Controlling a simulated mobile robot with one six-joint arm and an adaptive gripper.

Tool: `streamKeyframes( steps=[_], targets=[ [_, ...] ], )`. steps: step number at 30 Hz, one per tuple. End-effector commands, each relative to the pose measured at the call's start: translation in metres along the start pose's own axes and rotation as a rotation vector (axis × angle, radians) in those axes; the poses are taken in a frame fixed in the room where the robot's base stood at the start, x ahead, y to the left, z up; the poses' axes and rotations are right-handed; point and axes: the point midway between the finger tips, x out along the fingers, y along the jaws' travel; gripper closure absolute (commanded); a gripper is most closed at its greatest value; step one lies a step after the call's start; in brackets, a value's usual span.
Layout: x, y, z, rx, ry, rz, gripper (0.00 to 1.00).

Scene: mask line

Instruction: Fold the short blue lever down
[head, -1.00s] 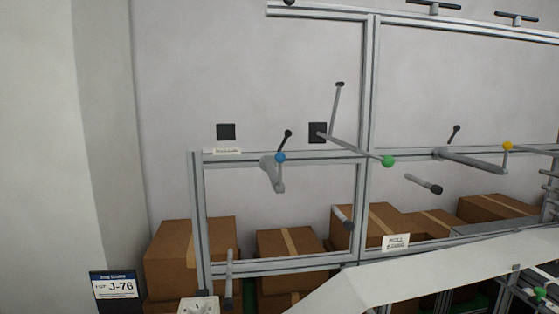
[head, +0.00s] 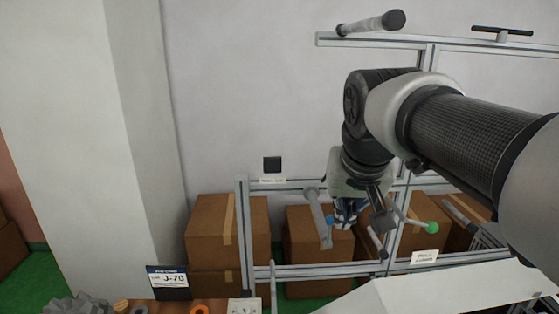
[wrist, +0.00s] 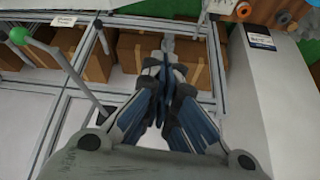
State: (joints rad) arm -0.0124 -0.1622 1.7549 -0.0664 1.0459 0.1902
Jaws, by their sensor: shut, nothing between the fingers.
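The short blue lever (head: 317,210) is a stubby grey arm on the frame's upper rail with a small blue ball (head: 329,219) near its free end. My gripper (head: 345,214) is close by, just right of the ball in the head view; I cannot tell whether they touch. In the wrist view my gripper's fingers (wrist: 168,88) are together with nothing between them. A grey piece (wrist: 168,46) shows beyond the fingertips, possibly part of the lever. The blue ball is not distinguishable in the wrist view.
A longer lever with a green ball (head: 432,227) stands right of my gripper; its ball also shows in the wrist view (wrist: 18,35). The aluminium rail (head: 320,270) runs below. Cardboard boxes (head: 212,230) stand behind.

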Motion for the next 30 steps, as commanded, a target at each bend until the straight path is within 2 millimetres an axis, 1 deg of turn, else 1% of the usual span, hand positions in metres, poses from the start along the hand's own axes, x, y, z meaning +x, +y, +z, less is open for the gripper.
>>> streamKeyframes(
  steps=[1,3,6,9,13,24,26,29,30],
  targets=[
    [-0.016,-0.002,-0.023,0.007,0.003,0.002,1.00],
    [-0.025,-0.004,-0.042,0.016,0.009,0.003,1.00],
    [-0.033,-0.007,-0.062,0.027,0.017,0.005,1.00],
    [-0.038,-0.008,-0.075,0.034,0.021,0.007,1.00],
    [-0.039,-0.009,-0.081,0.037,0.024,0.008,1.00],
    [-0.037,-0.009,-0.081,0.038,0.024,0.008,1.00],
    [-0.033,-0.009,-0.081,0.038,0.024,0.008,1.00],
    [-0.021,-0.009,-0.080,0.038,0.021,0.009,1.00],
    [-0.014,-0.008,-0.080,0.037,0.020,0.009,1.00]
  ],
)
